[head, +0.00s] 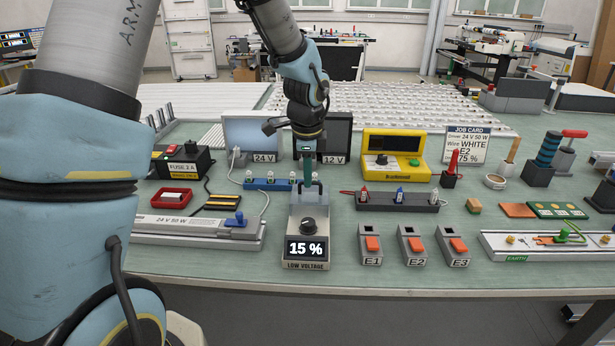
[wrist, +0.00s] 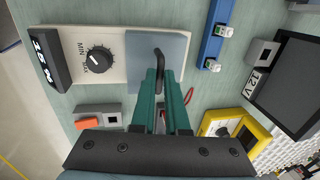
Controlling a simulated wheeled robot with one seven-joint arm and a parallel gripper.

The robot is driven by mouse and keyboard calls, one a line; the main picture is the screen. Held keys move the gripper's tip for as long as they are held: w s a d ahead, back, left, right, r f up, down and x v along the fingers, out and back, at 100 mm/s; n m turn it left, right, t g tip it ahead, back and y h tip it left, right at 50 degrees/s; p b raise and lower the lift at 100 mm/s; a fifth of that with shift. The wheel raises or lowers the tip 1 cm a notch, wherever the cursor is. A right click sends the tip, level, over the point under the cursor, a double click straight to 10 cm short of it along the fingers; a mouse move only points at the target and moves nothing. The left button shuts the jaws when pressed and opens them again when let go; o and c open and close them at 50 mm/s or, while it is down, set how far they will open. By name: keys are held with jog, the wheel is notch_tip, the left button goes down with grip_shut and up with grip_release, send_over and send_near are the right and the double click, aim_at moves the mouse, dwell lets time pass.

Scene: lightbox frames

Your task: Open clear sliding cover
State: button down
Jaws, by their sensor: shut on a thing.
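The low voltage unit (head: 307,252) stands at the table's front middle, with a black knob (head: 308,226) and a display reading 15 %. The clear sliding cover (wrist: 175,47) is a bluish pane on the unit's far part, beyond the knob. In the wrist view the knob (wrist: 98,60) is outside the cover's edge, in plain view. My gripper (wrist: 160,88), with green fingers, is shut on the cover's dark handle (wrist: 158,56). In the head view my gripper (head: 308,184) comes down from above onto the far end of the unit.
Switches E1 (head: 371,245), E2 (head: 412,245) and E3 (head: 453,246) stand right of the unit. A dark block with several coloured plugs (head: 398,202) lies behind them. A blue terminal strip (head: 270,184) is close behind my gripper. A grey 24 V driver (head: 195,228) lies left.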

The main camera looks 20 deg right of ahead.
aim_at(307, 200)
jog(key=c, duration=0.9)
grip_release()
jog(key=r, duration=0.3)
jog(key=s+r+b, duration=0.1)
jog(key=r, duration=0.3)
jog(key=s+a+r+b, duration=0.1)
jog(key=r, duration=0.2)
jog(key=shift+r, duration=0.3)
jog(key=s+a+f+n, duration=0.2)
jog(key=a+n, duration=0.5)
jog(key=a, duration=0.3)
jog(key=s+a+f+n, duration=0.2)
jog(key=a+f+n, duration=0.1)
jog(key=a+n, duration=0.4)
jog(key=s+a+f+n, duration=0.2)
jog(key=a+n, duration=0.6)
jog(key=a, duration=0.5)
jog(key=shift+a+f+y, duration=0.2)
jog(key=shift+f+y, duration=0.2)
jog(key=shift+f, duration=0.35)
